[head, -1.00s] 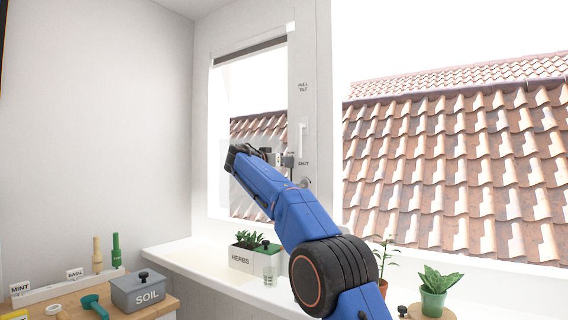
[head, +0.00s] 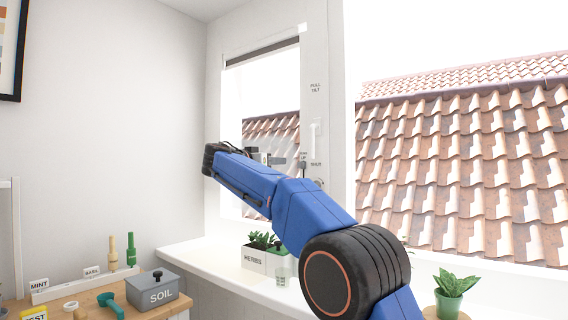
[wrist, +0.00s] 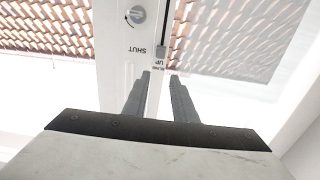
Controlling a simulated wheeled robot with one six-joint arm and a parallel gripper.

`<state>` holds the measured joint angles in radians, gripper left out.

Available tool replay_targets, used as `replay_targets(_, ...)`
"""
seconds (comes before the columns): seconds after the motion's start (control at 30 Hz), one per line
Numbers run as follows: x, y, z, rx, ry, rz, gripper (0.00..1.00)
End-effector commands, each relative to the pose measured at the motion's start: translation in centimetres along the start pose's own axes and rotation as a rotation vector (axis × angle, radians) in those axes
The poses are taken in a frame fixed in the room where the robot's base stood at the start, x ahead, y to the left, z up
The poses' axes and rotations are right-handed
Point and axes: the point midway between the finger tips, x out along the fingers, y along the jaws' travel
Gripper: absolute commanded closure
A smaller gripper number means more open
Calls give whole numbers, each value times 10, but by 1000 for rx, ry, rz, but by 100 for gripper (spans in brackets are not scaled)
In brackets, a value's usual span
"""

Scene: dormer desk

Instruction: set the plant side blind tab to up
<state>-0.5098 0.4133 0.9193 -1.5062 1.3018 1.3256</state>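The plant side blind tab (wrist: 160,52) is a small dark grey piece in a narrow upright slot on the white window post. It sits at the slot's end beside the UP label, and the dark slot runs away from it on the other side. The tab also shows small in the head view (head: 303,167), just under its label. My gripper (wrist: 160,77) is open and empty. Its two grey fingers point at the post, apart from the tab. In the head view my gripper (head: 282,160) is just left of the tab.
A round knob (wrist: 135,15) and a SHUT label are beside the slot. A white tilt handle (head: 316,132) is higher on the post.

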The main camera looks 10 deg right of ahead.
Motion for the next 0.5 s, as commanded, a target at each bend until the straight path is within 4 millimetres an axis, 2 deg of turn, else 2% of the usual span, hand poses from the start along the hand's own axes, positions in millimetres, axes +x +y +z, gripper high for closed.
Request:
replay_targets(0.03,-10,-1,0,-1,0,-3,75)
replay_targets(0.2,-29,-1,0,-1,0,-2,75)
replay_targets(0.5,-38,0,0,-1,0,-1,75)
